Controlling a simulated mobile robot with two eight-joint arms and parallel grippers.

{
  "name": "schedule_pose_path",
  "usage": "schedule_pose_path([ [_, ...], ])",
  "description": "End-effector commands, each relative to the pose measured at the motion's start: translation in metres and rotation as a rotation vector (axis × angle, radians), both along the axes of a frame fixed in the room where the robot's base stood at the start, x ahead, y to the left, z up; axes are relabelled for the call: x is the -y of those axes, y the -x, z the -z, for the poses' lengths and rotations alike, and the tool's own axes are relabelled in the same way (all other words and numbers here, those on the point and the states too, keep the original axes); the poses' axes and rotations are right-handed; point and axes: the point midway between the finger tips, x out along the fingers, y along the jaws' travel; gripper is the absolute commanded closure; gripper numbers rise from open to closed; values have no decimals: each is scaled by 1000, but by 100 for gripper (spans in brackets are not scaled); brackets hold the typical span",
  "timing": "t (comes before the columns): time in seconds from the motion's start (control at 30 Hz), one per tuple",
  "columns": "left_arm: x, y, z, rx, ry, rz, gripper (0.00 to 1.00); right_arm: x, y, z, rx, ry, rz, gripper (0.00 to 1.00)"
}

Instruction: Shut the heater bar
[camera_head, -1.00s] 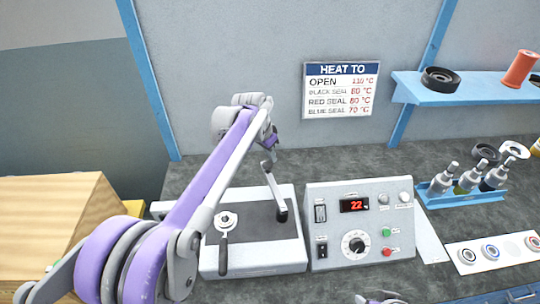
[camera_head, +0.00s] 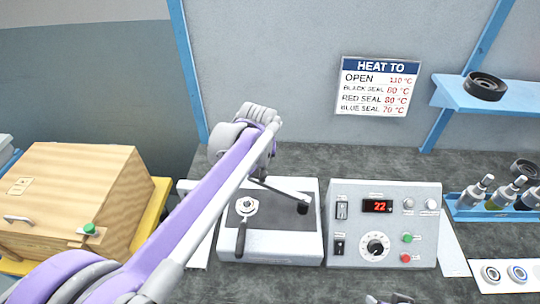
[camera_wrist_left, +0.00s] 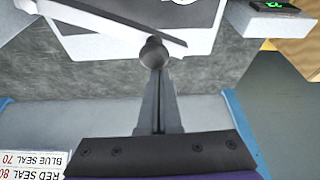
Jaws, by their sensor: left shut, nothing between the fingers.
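The heater bar (camera_head: 278,192) is a thin arm hinged at a black post (camera_head: 303,207) on the right of the white heater base (camera_head: 268,245). It slants low from the post up to the left, its far end raised. My left gripper (camera_head: 259,174) is at that far end, its fingers partly hidden by my arm. In the left wrist view the shut fingers (camera_wrist_left: 157,95) point at a dark round knob (camera_wrist_left: 153,53) by the bar (camera_wrist_left: 110,18); whether they touch cannot be told. A grey piece at the bottom edge of the head view (camera_head: 388,299) looks like my right gripper.
A round fitting with a black handle (camera_head: 243,228) lies on the heater's dark plate. The control box (camera_head: 383,225), reading 22, stands close on the right. The wall behind has a sign (camera_head: 379,87).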

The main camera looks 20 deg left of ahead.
Motion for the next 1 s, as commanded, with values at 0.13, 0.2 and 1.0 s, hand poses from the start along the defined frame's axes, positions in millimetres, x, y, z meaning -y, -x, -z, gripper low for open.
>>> schedule_pose_path([
  [0.13,-3,20,0,-2,-1,-125,100,0,0,-1,1,0,0,37],
  [0.2,-4,27,0,0,0,-178,100,0,-1,-2,1,0,0,37],
  [1.0,-4,62,0,-1,0,-281,100,0,-1,-5,3,0,0,37],
])
